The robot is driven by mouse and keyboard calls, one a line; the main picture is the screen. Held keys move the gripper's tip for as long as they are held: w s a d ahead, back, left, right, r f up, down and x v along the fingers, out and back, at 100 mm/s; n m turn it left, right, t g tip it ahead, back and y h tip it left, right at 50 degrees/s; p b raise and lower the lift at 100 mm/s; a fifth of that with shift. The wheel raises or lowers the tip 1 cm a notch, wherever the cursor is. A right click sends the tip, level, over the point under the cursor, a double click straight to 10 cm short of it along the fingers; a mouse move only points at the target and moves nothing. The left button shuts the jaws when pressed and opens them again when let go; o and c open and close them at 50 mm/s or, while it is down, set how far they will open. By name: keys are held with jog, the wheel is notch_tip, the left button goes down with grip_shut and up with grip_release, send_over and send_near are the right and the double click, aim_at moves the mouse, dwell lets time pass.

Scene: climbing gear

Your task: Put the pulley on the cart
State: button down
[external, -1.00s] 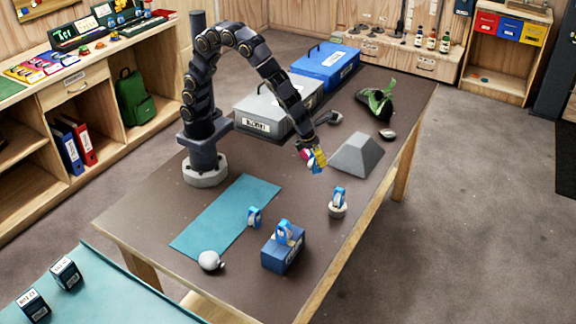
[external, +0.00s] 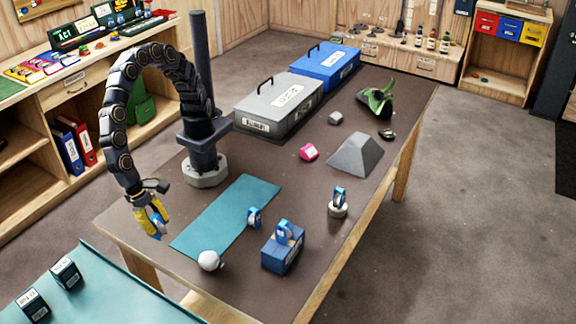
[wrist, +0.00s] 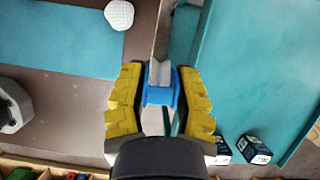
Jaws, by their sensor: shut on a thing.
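My gripper (external: 152,222), with yellow fingers, hangs near the left corner of the table. It is shut on a blue pulley (wrist: 160,95) with a grey wheel, seen between the fingers (wrist: 160,100) in the wrist view. In the external view the held pulley is small and partly hidden by the fingers. The cart (external: 110,290) has a teal top and stands at the lower left. In the wrist view the cart (wrist: 240,60) lies to the right of the gripper, with a gap from the table's edge.
Two dark labelled boxes (external: 66,273) (external: 33,304) stand on the cart. Other blue devices sit on the table beside a teal mat (external: 215,222), on a blue box (external: 283,252) and on a round base (external: 338,210). A white ball-like thing (external: 209,260) is near the mat.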

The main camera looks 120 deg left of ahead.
jog(key=s+d+m, duration=0.1)
jog(key=s+d, duration=0.2)
jog(key=s, duration=0.2)
jog(key=w+d+f, duration=0.1)
jog(key=d+f, duration=0.2)
jog(key=d, duration=0.1)
jog(key=w+d+f, duration=0.2)
jog(key=d+f, duration=0.1)
jog(key=d, duration=0.1)
jog(key=w+d+f, duration=0.1)
jog(key=d+f, duration=0.2)
jog(key=d, duration=0.1)
jog(key=shift+w+d+f, duration=0.15)
jog(key=shift+d+f, duration=0.05)
jog(key=shift+d+f, duration=0.15)
jog(key=shift+f, duration=0.05)
jog(key=shift+w+f, duration=0.1)
jog(key=shift+f, duration=1.45)
jog(key=shift+f, duration=0.15)
jog(key=c, duration=0.8)
grip_release()
